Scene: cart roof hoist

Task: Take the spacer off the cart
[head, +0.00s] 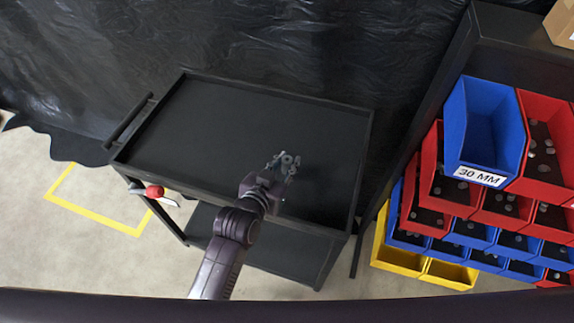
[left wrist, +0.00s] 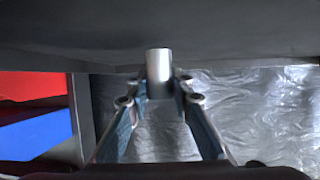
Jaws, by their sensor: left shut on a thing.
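The black cart (head: 230,110) stands in the middle of the head view, its top tray bare apart from my gripper's area. My left gripper (head: 285,163) is over the right part of the tray. In the left wrist view its fingertips (left wrist: 159,88) are shut on the spacer (left wrist: 159,63), a short, smooth metal cylinder that sticks out past the tips. In the head view the spacer is too small to tell from the fingers. I cannot tell whether it touches the tray. My right gripper is not in view.
Stacked blue, red and yellow bins (head: 487,130) stand at the right, one labelled 30 MM. A red-ended object (head: 155,191) shows at the cart's left side. A black plastic sheet (head: 250,40) hangs behind. Yellow tape (head: 95,213) marks open floor at the left.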

